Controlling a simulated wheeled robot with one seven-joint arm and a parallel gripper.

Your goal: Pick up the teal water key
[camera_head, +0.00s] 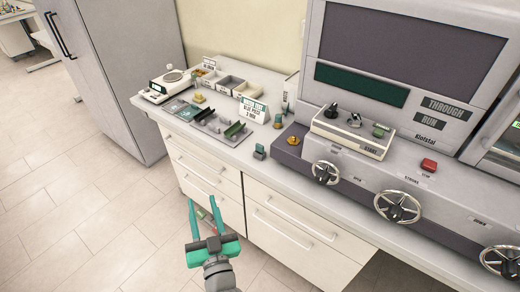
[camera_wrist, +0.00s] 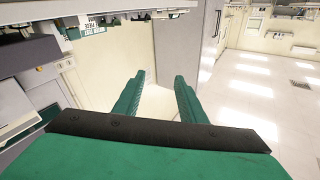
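A small teal-grey piece (camera_head: 260,152) stands near the front edge of the counter; it looks like the water key, but it is too small to be sure. Another small green-and-ochre piece (camera_head: 278,121) stands farther back. My gripper (camera_head: 202,201) is open and empty, in front of the drawers and below the counter top, to the left of the teal piece and apart from it. Its two green fingers also show apart in the wrist view (camera_wrist: 160,80), with nothing between them. I cannot make out the teal piece in the wrist view.
The counter (camera_head: 246,163) holds a dark slotted tray (camera_head: 209,124), a sign card (camera_head: 252,108), open bins (camera_head: 229,82), a scale (camera_head: 168,80) and a gold knob-like piece (camera_head: 294,140). A large machine with handwheels (camera_head: 397,207) stands right. The floor (camera_head: 75,210) at left is clear.

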